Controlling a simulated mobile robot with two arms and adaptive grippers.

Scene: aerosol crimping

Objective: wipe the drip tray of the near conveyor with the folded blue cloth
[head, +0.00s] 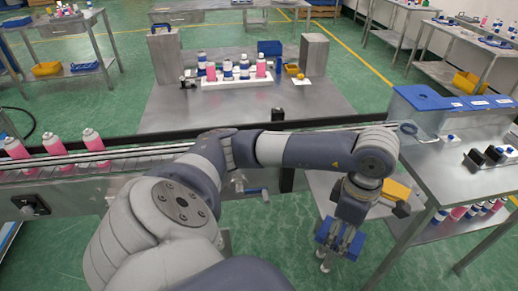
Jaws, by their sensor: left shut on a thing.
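My left arm reaches across the view from the bottom left, and its gripper (334,250) points down at the right of the near conveyor. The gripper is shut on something. Blue patches show on both sides of its fingers and look like the folded blue cloth (354,247), mostly hidden by the fingers. The near conveyor (60,185) runs across the view, partly behind my arm. I cannot clearly make out its drip tray. My right gripper is not in view.
Pink cans (56,142) stand on the conveyor at the left. A steel bench (425,170) with a blue-lidded bin (420,98) stands close to the right of the gripper. A yellow bin (397,190) is beside my wrist. A table (180,110) with bottles stands behind.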

